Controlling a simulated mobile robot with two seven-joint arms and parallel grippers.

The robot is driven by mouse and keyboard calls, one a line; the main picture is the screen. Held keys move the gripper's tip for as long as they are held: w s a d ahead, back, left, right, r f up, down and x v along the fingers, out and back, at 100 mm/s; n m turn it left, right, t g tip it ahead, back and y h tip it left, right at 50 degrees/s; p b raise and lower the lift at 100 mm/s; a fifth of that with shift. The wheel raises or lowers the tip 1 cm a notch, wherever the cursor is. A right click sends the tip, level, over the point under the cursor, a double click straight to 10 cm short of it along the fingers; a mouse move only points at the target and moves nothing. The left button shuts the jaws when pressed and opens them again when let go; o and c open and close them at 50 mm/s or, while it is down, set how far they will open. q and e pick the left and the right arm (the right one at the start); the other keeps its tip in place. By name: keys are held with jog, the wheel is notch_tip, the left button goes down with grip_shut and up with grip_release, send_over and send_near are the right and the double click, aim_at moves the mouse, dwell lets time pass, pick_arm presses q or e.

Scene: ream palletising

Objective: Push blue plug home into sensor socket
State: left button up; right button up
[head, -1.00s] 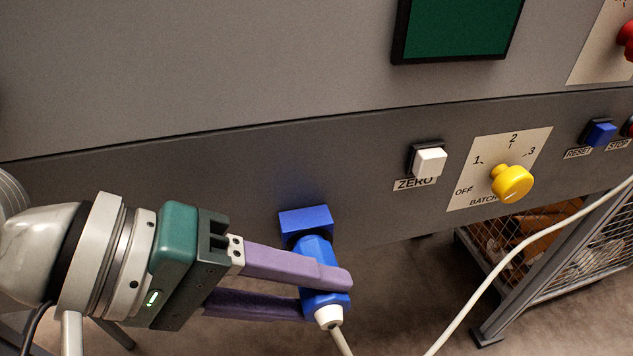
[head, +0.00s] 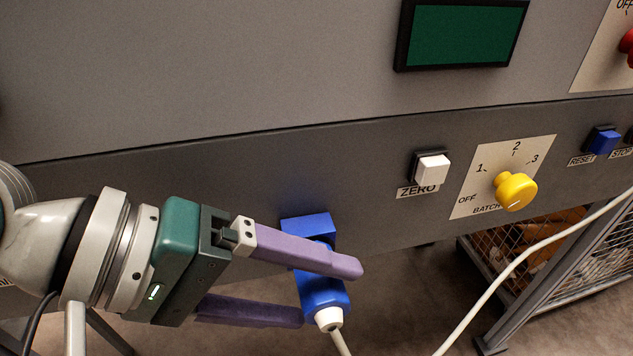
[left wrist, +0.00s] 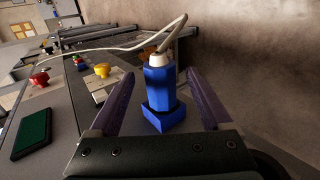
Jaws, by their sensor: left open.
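The blue plug (head: 325,293) has a white collar and a white cable at its outer end. It meets the blue sensor socket (head: 307,227) on the dark lower panel; whether it is fully seated I cannot tell. My left gripper (head: 333,294) is open, its purple fingers on either side of the plug, and the upper finger hides part of it. In the left wrist view the plug (left wrist: 160,85) stands in line with the socket (left wrist: 163,121), between the spread fingers (left wrist: 162,86), with gaps on both sides. My right gripper is not in view.
Right of the socket are a white ZERO button (head: 432,168), a yellow batch knob (head: 515,191) and a blue RESET button (head: 602,141). A green screen (head: 463,34) is above. The white cable (head: 500,280) runs to the right, in front of a wire-mesh cart (head: 540,265).

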pick_arm(q)
jog(key=shift+a, duration=0.1)
jog(key=shift+s+a+r, duration=0.15)
jog(key=shift+a+r, duration=0.1)
jog(key=shift+r, duration=0.05)
jog(key=p+v, duration=0.1)
jog(key=v, duration=0.8)
